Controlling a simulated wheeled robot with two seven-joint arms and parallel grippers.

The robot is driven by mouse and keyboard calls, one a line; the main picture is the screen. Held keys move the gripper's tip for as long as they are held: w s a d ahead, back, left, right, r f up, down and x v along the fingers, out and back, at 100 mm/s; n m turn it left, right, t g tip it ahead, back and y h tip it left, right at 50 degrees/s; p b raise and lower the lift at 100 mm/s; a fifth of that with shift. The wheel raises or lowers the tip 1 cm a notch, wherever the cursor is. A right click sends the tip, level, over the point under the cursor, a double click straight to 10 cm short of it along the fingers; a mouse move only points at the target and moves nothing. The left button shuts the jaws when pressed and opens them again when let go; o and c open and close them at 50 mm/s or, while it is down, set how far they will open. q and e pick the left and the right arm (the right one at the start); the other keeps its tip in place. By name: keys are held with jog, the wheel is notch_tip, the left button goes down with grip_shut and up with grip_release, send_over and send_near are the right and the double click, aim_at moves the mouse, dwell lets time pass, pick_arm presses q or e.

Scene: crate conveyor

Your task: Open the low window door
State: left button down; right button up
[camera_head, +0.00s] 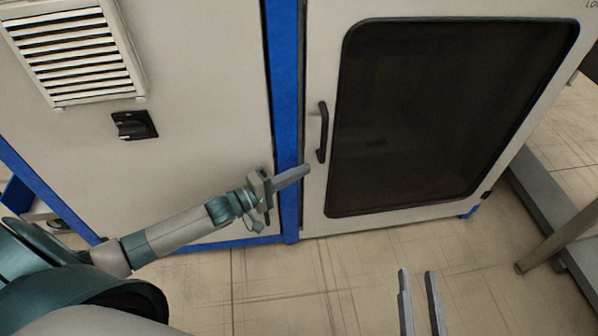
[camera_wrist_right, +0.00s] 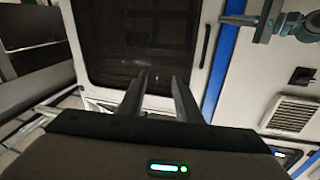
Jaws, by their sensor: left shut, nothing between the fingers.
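The low window door (camera_head: 313,195) is a pale panel with a large dark window (camera_head: 440,110). It looks shut against the blue frame post. Its black bar handle (camera_head: 322,132) stands upright near the door's left edge. My left gripper (camera_head: 306,169) is shut and empty, with its tips just below and left of the handle, apart from it. My right gripper (camera_head: 418,275) is open and empty, low in front of the door, over the floor. In the right wrist view its fingers (camera_wrist_right: 158,90) point toward the dark window, and the handle (camera_wrist_right: 204,46) shows to their right.
A blue post (camera_head: 285,80) separates the door from a pale cabinet panel (camera_head: 200,90) with a louvred vent (camera_head: 75,50) and a black rotary switch (camera_head: 134,125). A grey metal frame (camera_head: 550,205) stands at the right. The tiled floor (camera_head: 330,280) before the door is clear.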

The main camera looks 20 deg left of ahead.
pick_arm(q)
jog(key=shift+s+d, duration=0.2)
jog(key=shift+s, duration=0.05)
pick_arm(e)
jog(key=shift+d+f, duration=0.2)
jog(key=shift+f, duration=0.15)
